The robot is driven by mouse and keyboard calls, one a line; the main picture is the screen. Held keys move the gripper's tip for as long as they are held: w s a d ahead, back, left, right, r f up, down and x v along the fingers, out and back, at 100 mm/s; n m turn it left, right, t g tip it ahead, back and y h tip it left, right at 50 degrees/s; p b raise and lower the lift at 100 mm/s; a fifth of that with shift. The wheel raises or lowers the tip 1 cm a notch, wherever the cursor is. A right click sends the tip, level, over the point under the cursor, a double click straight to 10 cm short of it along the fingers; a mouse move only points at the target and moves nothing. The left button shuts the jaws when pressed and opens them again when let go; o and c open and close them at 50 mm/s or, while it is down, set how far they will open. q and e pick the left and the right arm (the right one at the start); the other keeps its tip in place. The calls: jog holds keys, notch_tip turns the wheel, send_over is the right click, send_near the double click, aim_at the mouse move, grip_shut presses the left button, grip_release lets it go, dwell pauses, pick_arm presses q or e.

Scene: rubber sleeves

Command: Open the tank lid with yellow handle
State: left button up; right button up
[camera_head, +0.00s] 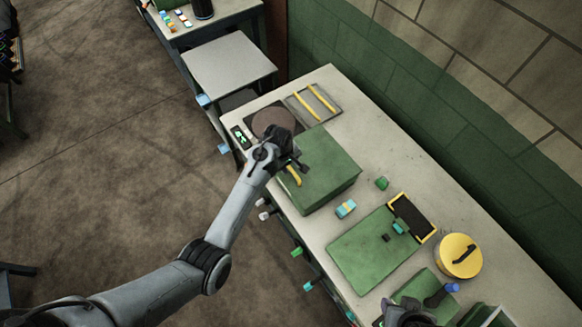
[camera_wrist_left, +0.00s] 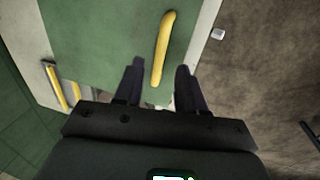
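The green tank (camera_head: 325,172) stands on the workbench, and its flat lid fills much of the left wrist view (camera_wrist_left: 100,40). The yellow handle (camera_head: 293,176) is at the tank's near-left edge; it also shows in the left wrist view (camera_wrist_left: 163,50). The lid looks shut. My left gripper (camera_head: 293,163) is above this edge, close to the handle. In the left wrist view its two dark fingers (camera_wrist_left: 160,80) are spread apart, with the handle's lower end between them in the picture. Contact cannot be told. A dark shape at the bottom of the head view may be my right gripper.
A tray with two yellow bars (camera_head: 315,102) and a round brown plate (camera_head: 273,122) lie beyond the tank. A green mat (camera_head: 370,255), a yellow round lid (camera_head: 459,256) and small blocks (camera_head: 346,209) lie to its right. Coloured knobs line the bench front.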

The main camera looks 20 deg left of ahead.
aim_at(292, 171)
pick_arm(q)
jog(key=shift+w+d+f, duration=0.1)
jog(key=shift+w+f, duration=0.05)
jog(key=shift+f, duration=0.8)
jog(key=shift+w+d+f, duration=0.1)
jog(key=shift+f, duration=0.85)
grip_shut()
